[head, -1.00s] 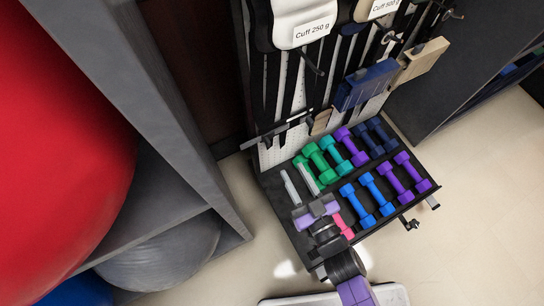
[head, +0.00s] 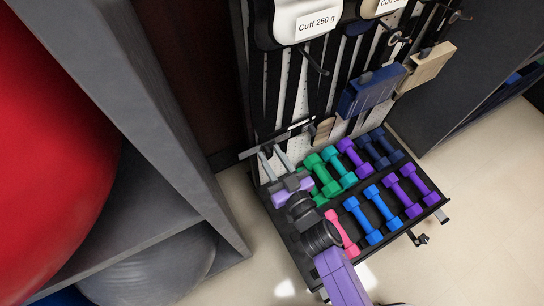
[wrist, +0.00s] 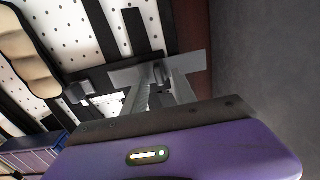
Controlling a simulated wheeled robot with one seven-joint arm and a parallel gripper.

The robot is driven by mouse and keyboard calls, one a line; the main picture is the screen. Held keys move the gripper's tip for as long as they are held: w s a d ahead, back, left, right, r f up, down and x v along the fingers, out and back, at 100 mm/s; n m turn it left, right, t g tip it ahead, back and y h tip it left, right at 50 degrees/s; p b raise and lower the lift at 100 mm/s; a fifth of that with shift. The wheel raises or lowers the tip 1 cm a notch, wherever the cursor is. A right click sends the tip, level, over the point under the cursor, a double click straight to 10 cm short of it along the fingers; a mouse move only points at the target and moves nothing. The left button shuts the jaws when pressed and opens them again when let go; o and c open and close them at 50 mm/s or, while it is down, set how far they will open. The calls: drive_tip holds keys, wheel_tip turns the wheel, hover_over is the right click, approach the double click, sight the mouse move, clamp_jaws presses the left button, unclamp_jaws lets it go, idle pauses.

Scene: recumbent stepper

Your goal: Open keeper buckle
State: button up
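A flat grey bar (head: 277,138) crosses the straps at the foot of the pegboard. In the wrist view this bar (wrist: 190,63) carries a small dark block (wrist: 161,74), which may be the keeper buckle; I cannot tell for sure. My gripper (head: 271,150) is just below the left part of the bar. Its two silver fingers stand apart with nothing seen held between them. In the wrist view the fingertips of my gripper (wrist: 160,82) are close to the bar, on either side of the dark block. Whether they touch it is unclear.
A dumbbell tray (head: 437,203) with several coloured dumbbells lies below and right of my gripper. Cuffs, including a white one (head: 305,20), and blue (head: 371,92) and beige blocks (head: 427,65) hang above. A grey shelf (head: 165,110) with large balls stands left.

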clamp_jaws()
